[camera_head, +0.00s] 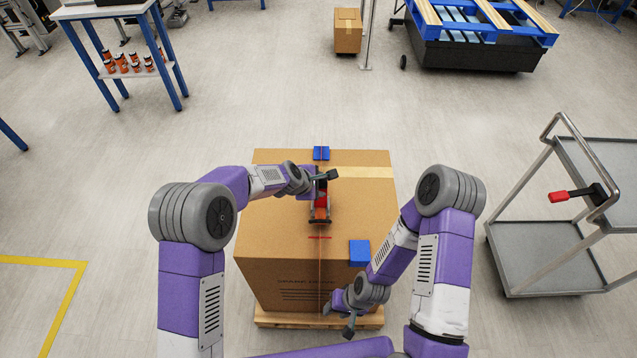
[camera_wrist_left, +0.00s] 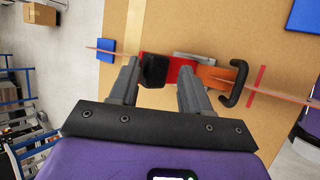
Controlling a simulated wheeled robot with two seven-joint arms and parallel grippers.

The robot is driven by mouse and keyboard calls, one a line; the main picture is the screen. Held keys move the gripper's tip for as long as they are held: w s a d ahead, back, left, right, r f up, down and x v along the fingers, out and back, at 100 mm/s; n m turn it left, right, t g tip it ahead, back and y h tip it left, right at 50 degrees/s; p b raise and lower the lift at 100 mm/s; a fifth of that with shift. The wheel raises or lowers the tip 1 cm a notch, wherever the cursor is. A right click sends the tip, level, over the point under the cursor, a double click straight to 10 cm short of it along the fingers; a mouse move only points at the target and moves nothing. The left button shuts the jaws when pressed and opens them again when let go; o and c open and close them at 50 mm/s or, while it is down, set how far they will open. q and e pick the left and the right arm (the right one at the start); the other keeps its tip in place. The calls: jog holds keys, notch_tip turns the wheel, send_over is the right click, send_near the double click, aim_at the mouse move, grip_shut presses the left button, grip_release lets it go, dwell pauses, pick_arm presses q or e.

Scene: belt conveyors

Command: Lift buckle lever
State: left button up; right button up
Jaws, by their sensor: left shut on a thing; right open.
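The strap buckle (camera_head: 320,203) is a red and orange piece with black end parts, lying on top of the large cardboard box (camera_head: 360,205). It also shows in the left wrist view (camera_wrist_left: 182,73), where a thin strap (camera_wrist_left: 285,98) runs out from it. My left gripper (camera_head: 322,177) is at the buckle's far end and is shut on it. Its fingers hide part of the buckle, and I cannot tell exactly which part they hold. My right gripper (camera_head: 342,314) is open and empty, low at the box's front face.
The box stands on a wooden pallet (camera_head: 275,318). Blue corner pads (camera_head: 359,252) sit on the box's edges. A grey cart (camera_head: 545,260) with a red-handled tool (camera_head: 572,194) stands at the right. A blue-legged table (camera_head: 150,70) is at the far left. The floor between is clear.

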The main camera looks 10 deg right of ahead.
pick_arm(q)
jog(key=o, duration=0.3)
jog(key=shift+s+a+f+g, duration=0.15)
jog(key=shift+s+f, duration=0.15)
jog(key=shift+f, duration=0.3)
jog(key=shift+s+a+f+g, duration=0.15)
jog(key=shift+s+f, duration=0.1)
jog(key=shift+f, duration=0.35)
jog(key=p+v, duration=0.1)
jog(key=v, duration=0.7)
jog(key=shift+w+d+r, duration=0.3)
jog(key=shift+d+r, duration=0.05)
jog(key=shift+r, duration=0.15)
